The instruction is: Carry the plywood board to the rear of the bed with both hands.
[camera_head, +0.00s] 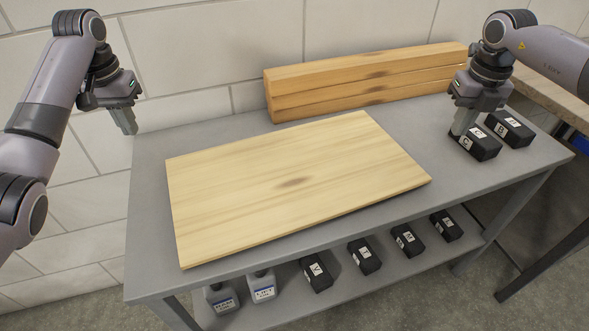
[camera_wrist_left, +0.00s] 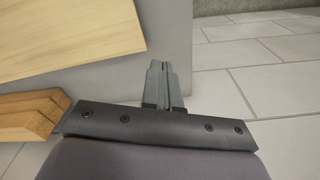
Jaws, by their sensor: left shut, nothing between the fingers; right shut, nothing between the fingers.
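The plywood board (camera_head: 300,180) is a pale flat panel with a dark knot. It lies flat on the grey table, a little askew, and its corner also shows in the left wrist view (camera_wrist_left: 60,40). My left gripper (camera_head: 130,130) is shut and empty at the table's back left corner, apart from the board; its fingers show together in the left wrist view (camera_wrist_left: 158,75). My right gripper (camera_head: 460,130) is shut and empty at the right, beside the black boxes and apart from the board. No bed is recognisable in these views.
Stacked timber beams (camera_head: 370,85) lie along the table's (camera_head: 150,220) back edge. Two black boxes (camera_head: 482,143) (camera_head: 511,128) stand at the right. The lower shelf (camera_head: 330,298) holds several black boxes and two labelled bottles (camera_head: 262,286). A wall (camera_head: 190,50) is behind. Another bench stands at the right.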

